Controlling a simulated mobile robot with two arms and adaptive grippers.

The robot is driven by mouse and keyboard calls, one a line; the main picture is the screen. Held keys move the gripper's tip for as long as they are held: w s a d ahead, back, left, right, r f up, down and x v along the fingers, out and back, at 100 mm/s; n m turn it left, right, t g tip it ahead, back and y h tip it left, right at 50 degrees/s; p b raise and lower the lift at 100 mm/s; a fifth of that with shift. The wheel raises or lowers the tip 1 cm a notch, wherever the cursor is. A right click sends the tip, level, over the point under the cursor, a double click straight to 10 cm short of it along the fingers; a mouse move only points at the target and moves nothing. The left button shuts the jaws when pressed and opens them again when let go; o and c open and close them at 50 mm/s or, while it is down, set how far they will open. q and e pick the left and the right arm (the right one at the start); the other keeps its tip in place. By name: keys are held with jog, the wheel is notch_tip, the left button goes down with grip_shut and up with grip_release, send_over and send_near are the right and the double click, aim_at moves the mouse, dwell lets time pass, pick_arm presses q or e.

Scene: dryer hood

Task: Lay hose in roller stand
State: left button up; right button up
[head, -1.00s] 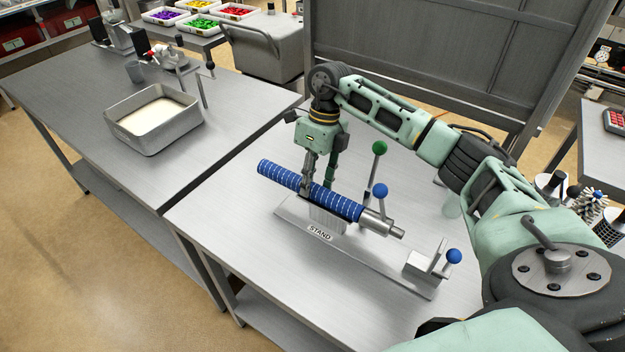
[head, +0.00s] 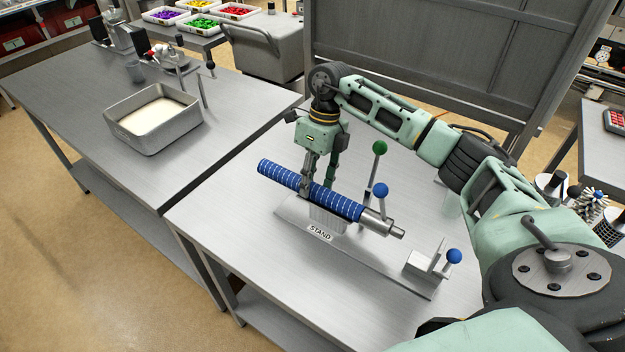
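The blue ribbed hose (head: 338,203) with a metal end fitting (head: 380,225) lies slanted across the roller stand (head: 345,250), whose label reads STAND. Its upper left end sticks out past the stand. My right gripper (head: 318,188) points down at the hose, with one finger on each side of it near its middle. The fingers look closed around the hose, though its underside and their tips are partly hidden. Whether the hose rests fully on the stand's support cannot be told. My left gripper is not in view.
Blue-knobbed levers (head: 453,257) and a green-knobbed lever (head: 380,148) rise at and behind the stand. A grey tub (head: 190,124) with pale contents sits on the left table. The table front of the stand is clear. A dark panel (head: 430,60) stands behind.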

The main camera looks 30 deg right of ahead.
jog(key=shift+o, duration=0.6)
jog(key=o, duration=0.4)
jog(key=shift+d, duration=0.1)
jog(key=v, duration=1.2)
jog(key=shift+f, duration=0.15)
